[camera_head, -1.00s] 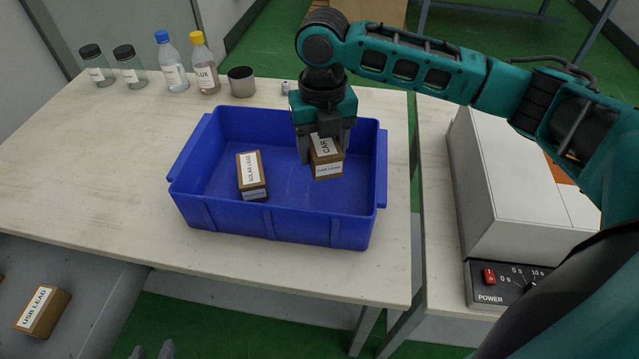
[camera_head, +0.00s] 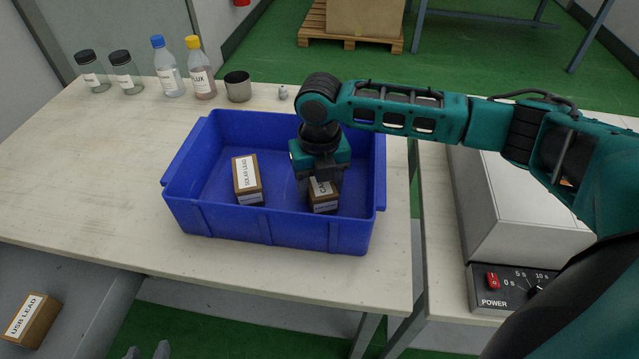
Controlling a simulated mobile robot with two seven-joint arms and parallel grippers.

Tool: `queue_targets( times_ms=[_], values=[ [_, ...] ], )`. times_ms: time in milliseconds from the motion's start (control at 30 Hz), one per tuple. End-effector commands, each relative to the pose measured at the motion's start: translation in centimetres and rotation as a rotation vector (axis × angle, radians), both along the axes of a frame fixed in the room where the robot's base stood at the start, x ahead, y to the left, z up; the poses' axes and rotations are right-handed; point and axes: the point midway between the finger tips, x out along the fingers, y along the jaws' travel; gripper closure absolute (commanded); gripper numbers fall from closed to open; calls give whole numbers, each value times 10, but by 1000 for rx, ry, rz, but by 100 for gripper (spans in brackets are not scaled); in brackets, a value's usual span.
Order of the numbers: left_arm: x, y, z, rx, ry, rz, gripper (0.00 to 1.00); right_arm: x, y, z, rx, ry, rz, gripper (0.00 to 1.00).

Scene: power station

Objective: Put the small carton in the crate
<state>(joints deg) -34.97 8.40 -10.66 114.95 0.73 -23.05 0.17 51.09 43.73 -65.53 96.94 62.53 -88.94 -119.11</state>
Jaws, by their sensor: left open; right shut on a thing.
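The blue crate (camera_head: 270,229) stands on the pale table. A small brown carton (camera_head: 323,205) with a white label, partly readable as starting "CA", is in the right part of the crate. My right gripper (camera_head: 322,188) reaches down into the crate and is shut on this carton; its fingers hide part of it. Whether the carton touches the crate floor is hard to tell.
A carton labelled USB LEAD (camera_head: 32,318) lies on a grey surface at lower left. Two dark-lidded jars (camera_head: 108,73), two bottles (camera_head: 185,80) and a metal cup (camera_head: 238,87) line the table's back. A power unit (camera_head: 510,285) stands right. The table left of the crate is clear.

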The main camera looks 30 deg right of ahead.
Motion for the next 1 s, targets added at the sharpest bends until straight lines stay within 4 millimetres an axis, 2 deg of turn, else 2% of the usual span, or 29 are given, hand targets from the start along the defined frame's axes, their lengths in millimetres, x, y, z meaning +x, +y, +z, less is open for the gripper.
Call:
queue_targets(
  times_ms=[67, 100, 333, 667, 767, 1000],
  values=[
    [0, 0, 0, 1, 1, -1, 57, 0, 0, -2, 0, 1, 0, 76],
    [0, 0, 0, 1, 1, -1, 57, 0, 0, -3, 0, 1, 0, 41],
    [-1, 0, -3, 3, 5, -1, 57, 0, 0, -3, 0, 1, 0, 19],
    [-2, 0, -6, 4, 8, -1, 57, 0, 0, 2, 1, -1, 0, 17],
    [-2, 1, -1, 3, 7, -1, 57, 1, 0, 16, 1, -2, -1, 17],
    [-2, 4, 7, 11, 1, 4, 57, 1, 0, 68, 1, -3, 0, 17]
  ],
)
